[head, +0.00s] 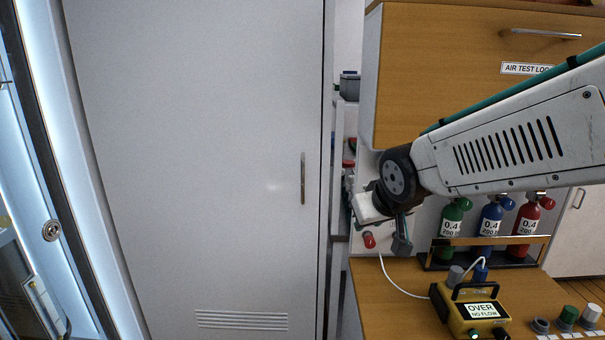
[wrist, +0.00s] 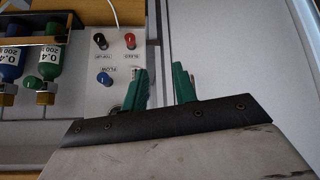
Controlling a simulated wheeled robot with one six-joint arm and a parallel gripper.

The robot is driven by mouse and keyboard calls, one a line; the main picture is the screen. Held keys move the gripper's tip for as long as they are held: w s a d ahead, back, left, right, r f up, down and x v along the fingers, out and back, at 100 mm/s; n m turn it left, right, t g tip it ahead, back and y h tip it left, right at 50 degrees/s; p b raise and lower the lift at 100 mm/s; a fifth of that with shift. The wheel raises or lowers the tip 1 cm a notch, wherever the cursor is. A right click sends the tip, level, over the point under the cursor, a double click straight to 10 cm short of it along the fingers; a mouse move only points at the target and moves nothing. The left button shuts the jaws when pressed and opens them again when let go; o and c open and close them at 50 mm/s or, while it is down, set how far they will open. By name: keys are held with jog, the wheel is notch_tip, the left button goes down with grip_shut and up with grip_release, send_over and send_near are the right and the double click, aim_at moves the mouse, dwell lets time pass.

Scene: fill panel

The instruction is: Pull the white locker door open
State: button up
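The white locker door (head: 200,150) fills the left half of the head view and looks shut. Its slim vertical metal handle (head: 303,180) is near its right edge, and a vent grille is at the bottom. My gripper (head: 357,207) is to the right of the door, apart from the handle and slightly lower in the picture. In the wrist view, its two green fingers (wrist: 160,80) stand apart with nothing between them.
Right of the locker is a wooden panel bench (head: 395,290) with green, blue and red bottles (head: 492,225) in a rack. A yellow meter (head: 470,310) reads "OVER NO FLOW". A panel with coloured knobs (wrist: 115,55) is close to my fingers. A narrow gap with shelves separates locker and bench.

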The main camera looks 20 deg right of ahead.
jog(key=w+t, duration=0.3)
jog(key=w, duration=0.7)
jog(key=n+t+y, duration=0.3)
jog(key=t+y, duration=0.3)
send_near(304, 174)
jog(key=w, duration=0.3)
jog(key=x, duration=0.5)
jog(key=a+x, duration=0.1)
jog(key=x, duration=0.2)
jog(key=shift+s+d, duration=0.1)
jog(key=shift+s, duration=0.1)
jog(key=shift+s, duration=0.1)
grip_shut()
